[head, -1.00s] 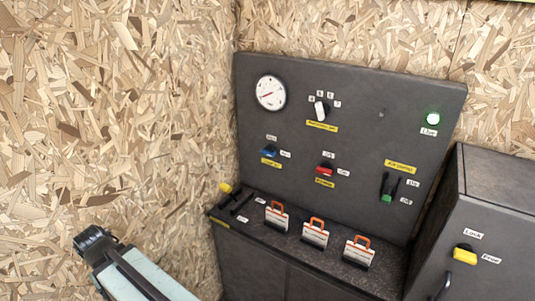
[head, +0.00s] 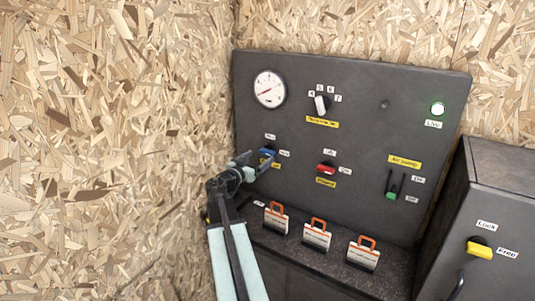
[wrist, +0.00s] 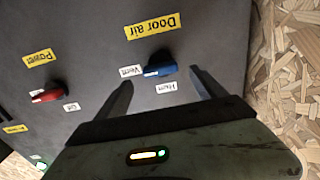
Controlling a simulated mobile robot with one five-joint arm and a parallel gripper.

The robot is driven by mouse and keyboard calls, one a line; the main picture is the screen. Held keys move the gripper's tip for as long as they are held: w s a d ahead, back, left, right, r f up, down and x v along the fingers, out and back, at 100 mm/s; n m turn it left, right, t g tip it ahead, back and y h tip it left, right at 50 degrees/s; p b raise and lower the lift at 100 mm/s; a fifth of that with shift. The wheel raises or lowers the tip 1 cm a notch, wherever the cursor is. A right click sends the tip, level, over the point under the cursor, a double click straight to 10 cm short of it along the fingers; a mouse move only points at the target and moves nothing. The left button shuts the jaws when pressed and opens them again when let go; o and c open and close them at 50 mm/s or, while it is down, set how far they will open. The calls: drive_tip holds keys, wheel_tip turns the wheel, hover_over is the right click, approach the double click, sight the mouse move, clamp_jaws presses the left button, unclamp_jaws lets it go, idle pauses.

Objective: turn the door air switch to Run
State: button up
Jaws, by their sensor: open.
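The wrist view is upside down. The knob's white-marked end points at the "Vent" label (wrist: 130,71). The "Run" label (wrist: 166,87) is on another side of it. In the head view the blue knob (head: 266,151) is partly hidden by my gripper (head: 257,160). In the wrist view my gripper (wrist: 161,79) is open, with its two fingers spread to either side of the knob. I cannot tell whether they touch it.
A red "Power" switch (head: 326,168) is to the right on the panel. A white selector (head: 321,103) and a gauge (head: 269,89) are above. Several orange-handled padlock tags (head: 317,234) stand on the ledge below. A chipboard wall (head: 110,150) is close on the left.

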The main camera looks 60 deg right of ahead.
sight(265, 153)
drive_tip(key=d, duration=0.6)
drive_tip(key=shift+d, duration=0.15)
drive_tip(key=c, duration=1.4)
drive_tip(key=shift+o, duration=0.2)
